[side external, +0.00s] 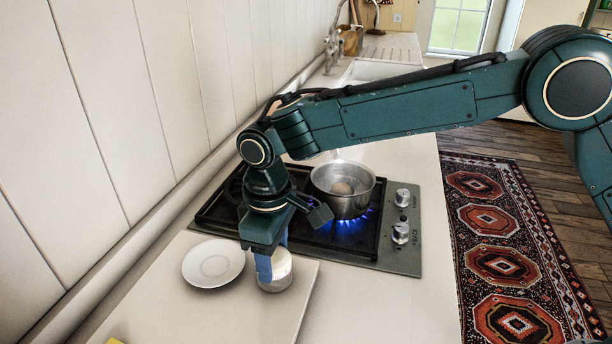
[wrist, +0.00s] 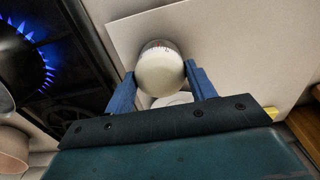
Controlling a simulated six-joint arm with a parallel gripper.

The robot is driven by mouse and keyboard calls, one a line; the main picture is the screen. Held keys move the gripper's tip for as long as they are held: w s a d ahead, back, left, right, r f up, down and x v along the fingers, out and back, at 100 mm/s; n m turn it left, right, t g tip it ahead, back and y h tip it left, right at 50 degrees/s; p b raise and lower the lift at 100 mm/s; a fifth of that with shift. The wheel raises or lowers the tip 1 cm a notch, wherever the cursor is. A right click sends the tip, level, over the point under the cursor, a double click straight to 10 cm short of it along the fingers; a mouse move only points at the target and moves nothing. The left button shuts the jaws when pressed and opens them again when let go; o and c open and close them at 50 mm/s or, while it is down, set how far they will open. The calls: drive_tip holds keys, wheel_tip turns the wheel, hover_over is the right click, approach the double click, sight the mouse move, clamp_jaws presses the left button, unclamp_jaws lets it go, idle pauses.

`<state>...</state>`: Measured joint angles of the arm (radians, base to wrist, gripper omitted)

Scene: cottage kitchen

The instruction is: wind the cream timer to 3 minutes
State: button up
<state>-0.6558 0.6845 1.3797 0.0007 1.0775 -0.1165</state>
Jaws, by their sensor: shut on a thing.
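My gripper (side external: 271,262) points down from above and is shut on the timer's cream top. In the wrist view my gripper (wrist: 162,88) has one finger on each side of the top. The dial reading is too small to make out.
A saucepan (side external: 343,188) with something round in it stands on the hob (side external: 372,243) over a lit blue flame, close behind my wrist. A white saucer (side external: 213,263) lies left of the timer on the board (side external: 232,318). The counter at the front right is clear.

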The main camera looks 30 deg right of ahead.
drive_tip(key=o, duration=1)
drive_tip(key=shift+r, duration=0.1)
wheel_tip(320, 180, up, 14)
drive_tip(key=shift+f, duration=0.2)
idle(0.4)
